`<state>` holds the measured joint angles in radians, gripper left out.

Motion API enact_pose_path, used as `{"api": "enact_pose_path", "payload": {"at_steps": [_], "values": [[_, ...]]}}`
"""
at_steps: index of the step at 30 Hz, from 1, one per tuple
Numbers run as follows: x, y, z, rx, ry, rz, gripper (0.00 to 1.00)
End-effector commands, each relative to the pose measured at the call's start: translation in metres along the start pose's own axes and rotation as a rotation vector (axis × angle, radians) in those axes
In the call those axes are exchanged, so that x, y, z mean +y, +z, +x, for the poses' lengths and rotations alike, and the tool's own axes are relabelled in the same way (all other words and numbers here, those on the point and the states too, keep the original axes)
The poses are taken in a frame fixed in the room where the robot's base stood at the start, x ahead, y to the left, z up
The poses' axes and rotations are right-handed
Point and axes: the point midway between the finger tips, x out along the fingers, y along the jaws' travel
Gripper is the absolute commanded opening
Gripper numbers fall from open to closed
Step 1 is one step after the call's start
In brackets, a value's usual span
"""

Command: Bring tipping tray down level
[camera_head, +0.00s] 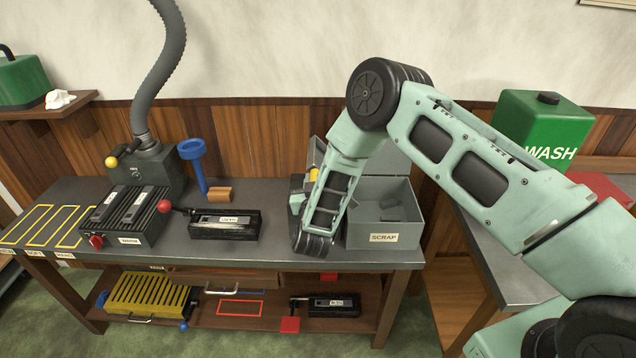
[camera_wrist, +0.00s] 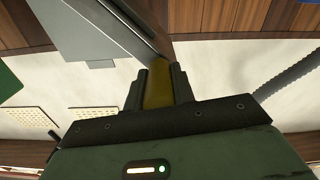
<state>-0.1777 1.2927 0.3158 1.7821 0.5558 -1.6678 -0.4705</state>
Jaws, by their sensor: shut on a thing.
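A grey metal box labelled SCRAP (camera_head: 385,238) stands on the bench, with loose dark pieces inside. A grey panel behind it (camera_head: 390,157) is raised and tilted, partly hidden by my arm; I cannot tell for certain that it is the tipping tray. My gripper (camera_head: 310,180) is at the box's left side, mostly hidden behind my wrist. In the wrist view my gripper (camera_wrist: 158,85) is shut on a yellow grip (camera_wrist: 158,80). The grip meets the edge of a grey panel (camera_wrist: 95,30).
A black ribbed unit (camera_head: 130,215) with red knobs, a black tool block (camera_head: 224,225) and a blue funnel stand (camera_head: 194,160) are left on the bench. A yellow slatted tray (camera_head: 150,295) is on the lower shelf. A green WASH can (camera_head: 540,130) stands right.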

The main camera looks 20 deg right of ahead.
Motion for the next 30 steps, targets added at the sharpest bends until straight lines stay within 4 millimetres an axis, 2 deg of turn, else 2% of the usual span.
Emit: {"api": "enact_pose_path", "payload": {"at_steps": [18, 27, 30], "values": [[-0.082, 0.043, -0.001, 0.005, -0.004, -0.495, 0.0], [-0.105, 0.067, -0.001, 0.002, -0.005, -0.703, 0.0], [-0.109, 0.072, -0.001, 0.001, -0.003, -0.7, 0.0]]}}
